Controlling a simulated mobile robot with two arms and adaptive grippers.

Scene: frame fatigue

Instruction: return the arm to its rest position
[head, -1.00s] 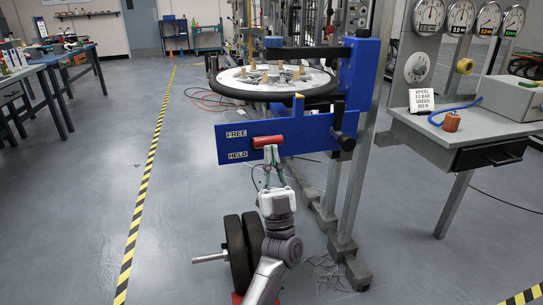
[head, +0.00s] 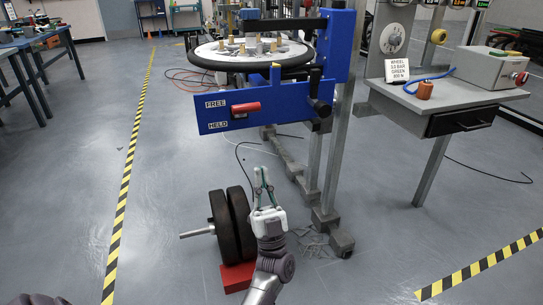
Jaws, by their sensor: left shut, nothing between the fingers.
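My left gripper (head: 262,175) is in the middle of the head view, fingers pointing up and away, at the end of my grey arm (head: 269,262). It is shut with nothing between its fingers. It is apart from the red handle (head: 245,109), which shows above it on the blue panel (head: 290,108). The handle lies roughly level, nearer the FREE label (head: 215,104) than the HELD label (head: 218,125). My right gripper is not in view.
Black weight discs (head: 223,225) with a metal bar stand on a red block (head: 237,275), close left of my arm. Metal posts (head: 330,185) with grey feet stand to the right. A bench (head: 440,92) is at the right. Open floor lies left, past yellow-black tape (head: 122,205).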

